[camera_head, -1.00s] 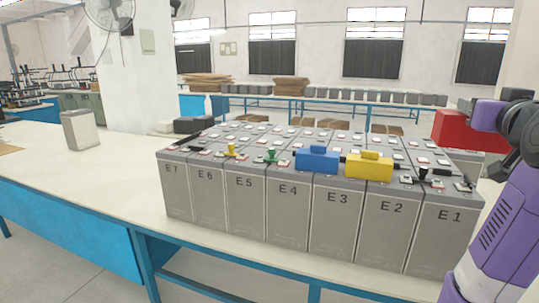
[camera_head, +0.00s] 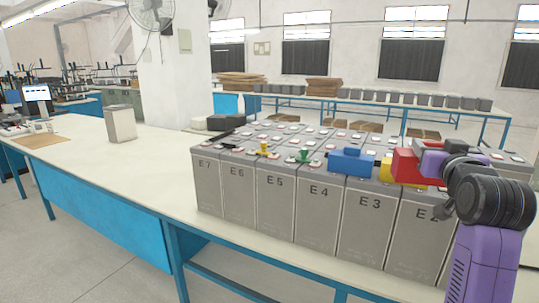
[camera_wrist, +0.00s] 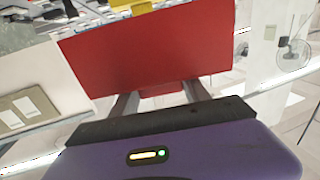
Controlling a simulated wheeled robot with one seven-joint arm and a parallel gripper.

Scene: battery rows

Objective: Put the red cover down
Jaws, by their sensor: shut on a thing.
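The red cover (camera_head: 406,166) is in my gripper (camera_head: 428,162), above the right part of the battery rows in the head view. It partly hides the yellow cover (camera_head: 386,171). In the wrist view the red cover (camera_wrist: 150,52) is a broad flat red face that fills the upper middle. My gripper (camera_wrist: 160,95) is shut on its near edge with both fingers. My arm hides the E1 end of the batteries in the head view, and I cannot tell how high the cover is above them.
A blue cover (camera_head: 352,161) sits on the batteries left of the yellow one. Yellow and green clips (camera_head: 304,155) stand farther left. A pale box (camera_head: 120,124) stands on the bench (camera_head: 150,165). The bench between the box and the batteries is clear.

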